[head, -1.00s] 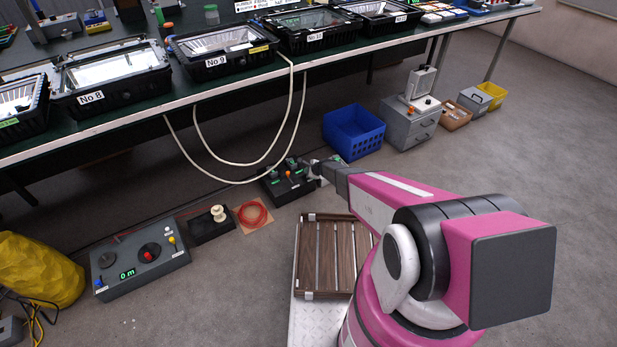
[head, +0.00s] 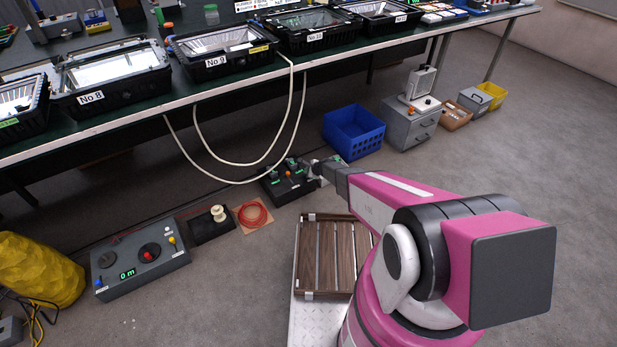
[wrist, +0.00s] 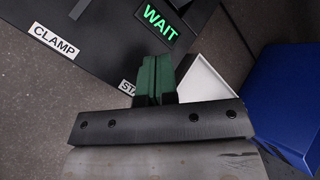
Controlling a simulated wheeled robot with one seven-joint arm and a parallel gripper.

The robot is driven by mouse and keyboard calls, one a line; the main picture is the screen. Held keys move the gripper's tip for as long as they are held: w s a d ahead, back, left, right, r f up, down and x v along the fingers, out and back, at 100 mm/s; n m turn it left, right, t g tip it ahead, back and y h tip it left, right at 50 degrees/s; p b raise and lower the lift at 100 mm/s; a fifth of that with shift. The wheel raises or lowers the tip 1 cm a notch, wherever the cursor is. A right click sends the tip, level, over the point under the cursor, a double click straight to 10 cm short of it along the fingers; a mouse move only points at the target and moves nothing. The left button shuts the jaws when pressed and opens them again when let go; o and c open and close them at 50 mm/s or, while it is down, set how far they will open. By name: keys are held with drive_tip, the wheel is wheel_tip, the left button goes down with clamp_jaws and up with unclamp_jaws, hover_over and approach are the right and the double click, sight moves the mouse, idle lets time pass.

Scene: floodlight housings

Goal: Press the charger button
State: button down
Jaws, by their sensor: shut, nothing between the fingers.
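A black control box (head: 290,197) with small green and orange parts on top stands on the floor under the bench edge. In the wrist view its black panel (wrist: 108,50) carries a lit green "WAIT" display (wrist: 158,22), a "CLAMP" label (wrist: 54,41) and a partly hidden label starting "STA". My gripper (head: 312,171) is at the right side of this box in the head view. In the wrist view its green fingertips (wrist: 155,78) are together, over the panel beside the "STA" label. What lies under the tips is hidden. No label reading "charger" is legible.
A blue crate (head: 355,137) stands just right of the box. A grey drawer cabinet (head: 411,128) is farther right. A grey console (head: 142,266) showing "0 m", a spool, and red wire (head: 252,214) lie left. White cables (head: 232,182) hang from the bench.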

drive_tip(key=shift+f, duration=0.2)
idle(0.4)
drive_tip(key=shift+f, duration=0.2)
drive_tip(key=shift+f, duration=0.4)
idle(0.7)
drive_tip(key=shift+r, duration=0.8)
drive_tip(key=shift+r, duration=0.1)
drive_tip(key=shift+r, duration=2.4)
